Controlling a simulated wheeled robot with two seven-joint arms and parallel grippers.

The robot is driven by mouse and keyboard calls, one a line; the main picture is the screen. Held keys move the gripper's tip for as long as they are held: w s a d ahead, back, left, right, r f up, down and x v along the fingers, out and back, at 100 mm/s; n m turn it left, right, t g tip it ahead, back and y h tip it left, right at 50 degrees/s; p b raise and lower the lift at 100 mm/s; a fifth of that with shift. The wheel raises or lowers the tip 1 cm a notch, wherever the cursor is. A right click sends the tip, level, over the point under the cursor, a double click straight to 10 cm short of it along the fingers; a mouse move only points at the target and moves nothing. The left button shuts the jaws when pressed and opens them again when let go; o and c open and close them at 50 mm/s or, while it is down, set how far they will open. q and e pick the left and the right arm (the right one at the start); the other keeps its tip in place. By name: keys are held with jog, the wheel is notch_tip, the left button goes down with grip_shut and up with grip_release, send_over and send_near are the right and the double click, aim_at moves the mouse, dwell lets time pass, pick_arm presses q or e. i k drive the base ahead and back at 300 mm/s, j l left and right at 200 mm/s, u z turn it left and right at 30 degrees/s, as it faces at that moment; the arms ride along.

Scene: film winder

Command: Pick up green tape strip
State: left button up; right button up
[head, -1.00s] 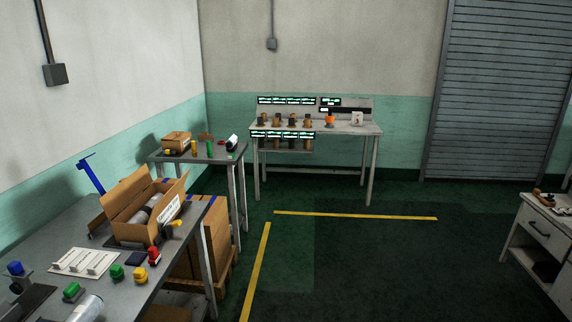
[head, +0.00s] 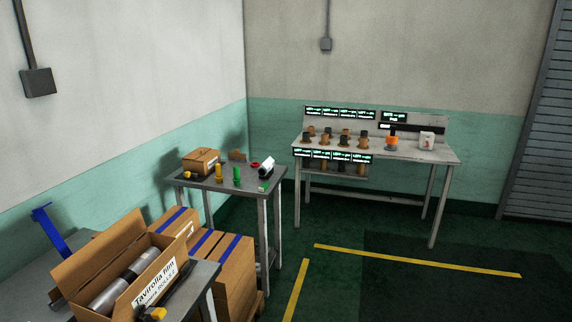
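A small green item (head: 264,188) lies at the front right edge of the small grey table (head: 225,184). It is too small to tell whether it is the green tape strip. A green upright piece (head: 237,175) stands left of it on the same table, beside a yellow upright piece (head: 218,172). A white and black roll-like item (head: 266,167) lies just behind the small green item. Neither of my grippers is in view.
A nearer table at lower left bears an open carton (head: 125,280) with a film roll inside. Stacked boxes (head: 236,272) stand between the two tables. A workbench (head: 418,151) with labelled displays stands at the back. Yellow lines (head: 417,261) mark open floor at right.

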aim_at(265, 187)
jog(key=i+u, duration=0.3)
jog(key=i, duration=0.15)
jog(key=i+l+u, duration=0.1)
jog(key=i+u, duration=0.25)
jog(key=i, duration=0.15)
